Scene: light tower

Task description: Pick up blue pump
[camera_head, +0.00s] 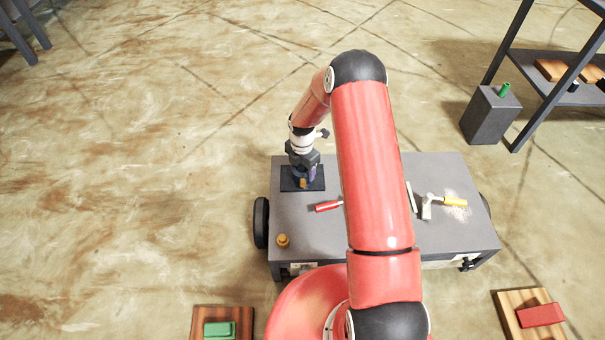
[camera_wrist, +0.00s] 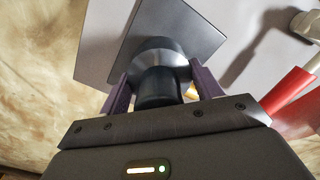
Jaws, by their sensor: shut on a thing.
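The pump (camera_wrist: 160,70) shows in the wrist view as a dark slate-coloured round body with a wide collar and a narrower part below. My gripper (camera_wrist: 155,92) has its two purple fingers closed on either side of it. In the head view my gripper (camera_head: 303,174) is at the far left of the grey cart, over a black square plate (camera_head: 318,183). The plate also shows behind the pump in the wrist view (camera_wrist: 190,28). The pump is mostly hidden by my gripper in the head view, and I cannot tell whether it touches the plate.
The grey cart top (camera_head: 310,240) holds a red-handled tool (camera_head: 327,206), a small orange-yellow piece (camera_head: 283,240) and a yellow-ended tool (camera_head: 454,202). A dark bin (camera_head: 490,116) and shelf stand at right. Wooden boards with a green (camera_head: 219,330) and a red block (camera_head: 541,315) lie in front.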

